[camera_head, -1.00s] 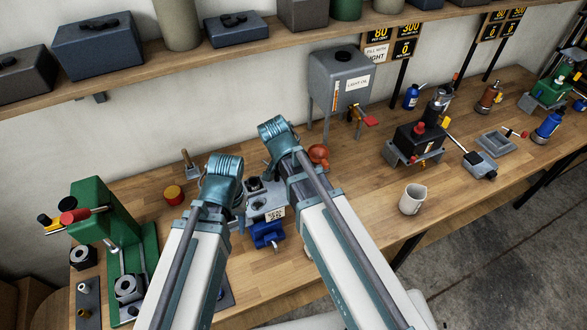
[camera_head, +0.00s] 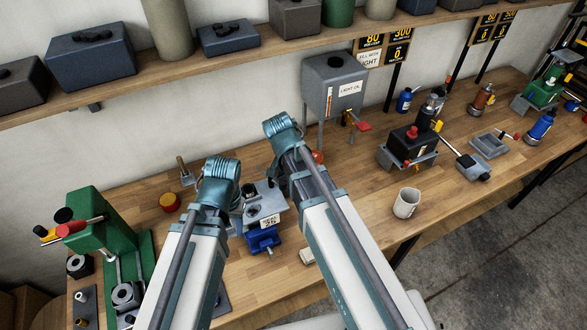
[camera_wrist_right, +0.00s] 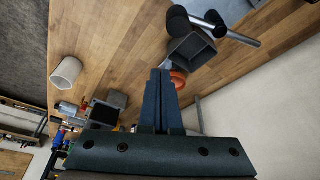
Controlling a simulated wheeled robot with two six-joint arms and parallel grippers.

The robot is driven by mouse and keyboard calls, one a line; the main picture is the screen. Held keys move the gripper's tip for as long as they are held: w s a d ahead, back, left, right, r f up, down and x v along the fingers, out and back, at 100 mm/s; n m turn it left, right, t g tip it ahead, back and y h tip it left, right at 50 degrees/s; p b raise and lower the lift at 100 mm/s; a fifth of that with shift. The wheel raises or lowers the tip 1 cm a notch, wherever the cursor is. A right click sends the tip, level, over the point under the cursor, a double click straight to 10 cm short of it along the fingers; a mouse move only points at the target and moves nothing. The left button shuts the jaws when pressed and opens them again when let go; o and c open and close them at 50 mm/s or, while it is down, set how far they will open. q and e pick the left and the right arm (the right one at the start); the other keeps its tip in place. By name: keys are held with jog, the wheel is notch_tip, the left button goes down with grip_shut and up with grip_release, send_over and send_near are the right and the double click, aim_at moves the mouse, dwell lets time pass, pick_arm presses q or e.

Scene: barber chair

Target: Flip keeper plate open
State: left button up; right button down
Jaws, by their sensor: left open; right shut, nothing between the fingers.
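A grey block fixture (camera_head: 264,206) with a small printed tag sits on a blue base (camera_head: 263,240) on the bench, between my two arms in the head view. I cannot single out the keeper plate on it with certainty. My left gripper (camera_head: 236,206) is at the fixture's left side, mostly hidden behind its own wrist, and is open. My right wrist (camera_head: 281,130) is above and behind the fixture; its fingers are hidden in the head view. In the right wrist view, my right gripper (camera_wrist_right: 160,98) is shut and empty, with an orange-red rounded thing (camera_wrist_right: 178,80) beyond its tips.
A grey light-oil tank (camera_head: 335,80) stands at the back. A white mug (camera_head: 406,203) is to the right. Bare bench lies around the mug.

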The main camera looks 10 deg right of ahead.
jog(key=p+v, duration=0.6)
jog(key=v, duration=0.2)
jog(key=shift+a+r, duration=0.15)
jog(key=shift+a, duration=0.15)
jog(key=shift+w, duration=0.1)
